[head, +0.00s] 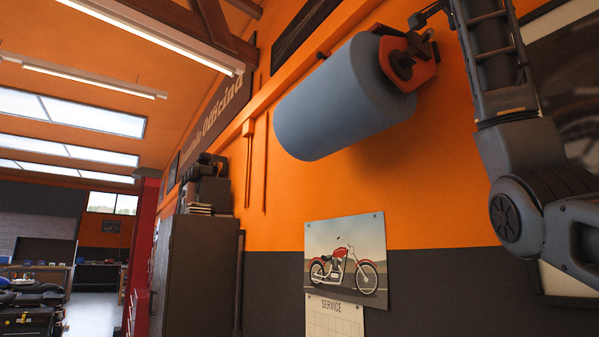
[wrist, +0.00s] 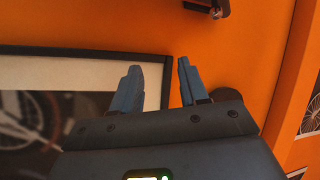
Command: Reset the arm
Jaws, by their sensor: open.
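My gripper (wrist: 158,85) shows in the wrist view with its two blue-grey fingers apart and nothing between them. Beyond the fingers is the orange wall (wrist: 110,30), with a framed picture (wrist: 60,100) on the left. In the head view my arm is at the right edge, in front of the orange wall, and the gripper itself is out of that view.
A blue paper roll (head: 340,100) hangs on a red wall holder (head: 415,62), close to my arm. A motorcycle calendar (head: 345,260) hangs below. A grey cabinet (head: 195,270) stands left. Open floor (head: 92,318) shows at far left.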

